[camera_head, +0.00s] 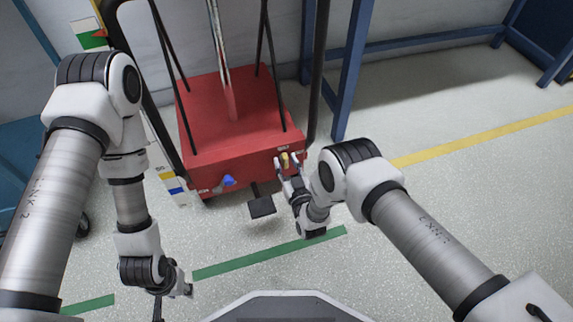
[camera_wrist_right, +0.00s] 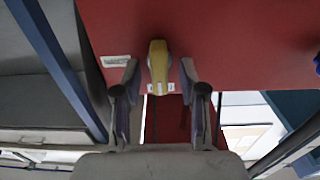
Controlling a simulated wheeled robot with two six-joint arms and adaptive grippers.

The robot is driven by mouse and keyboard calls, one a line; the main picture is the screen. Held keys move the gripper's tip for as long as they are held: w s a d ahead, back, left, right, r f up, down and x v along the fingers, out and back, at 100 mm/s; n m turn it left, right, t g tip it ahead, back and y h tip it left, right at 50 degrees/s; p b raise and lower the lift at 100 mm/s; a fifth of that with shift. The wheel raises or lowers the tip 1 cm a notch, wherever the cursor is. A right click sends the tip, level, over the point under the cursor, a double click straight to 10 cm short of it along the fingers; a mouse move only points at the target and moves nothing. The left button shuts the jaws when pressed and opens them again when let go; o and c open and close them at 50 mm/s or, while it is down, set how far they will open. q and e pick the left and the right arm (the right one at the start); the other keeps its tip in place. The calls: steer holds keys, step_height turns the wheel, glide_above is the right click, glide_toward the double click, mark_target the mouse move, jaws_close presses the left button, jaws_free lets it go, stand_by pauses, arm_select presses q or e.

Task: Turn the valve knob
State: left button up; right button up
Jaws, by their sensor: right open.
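A yellow knob (camera_head: 285,160) sits on the right part of the red machine's front face. A blue knob (camera_head: 229,181) sits further left on the same face. My right gripper (camera_head: 288,164) is open at the yellow knob. In the right wrist view the yellow knob (camera_wrist_right: 158,62) points upright between the two spread fingertips of my right gripper (camera_wrist_right: 159,78), with a visible gap on each side. My left gripper (camera_head: 172,288) hangs low at the left, away from the machine; its fingers are too unclear to judge.
The red machine (camera_head: 215,105) has dark upright bars and a black pedal (camera_head: 262,207) below its front. A blue frame (camera_head: 347,75) stands right behind it. A green floor stripe (camera_head: 262,257) crosses in front. The floor at right is clear.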

jaws_close()
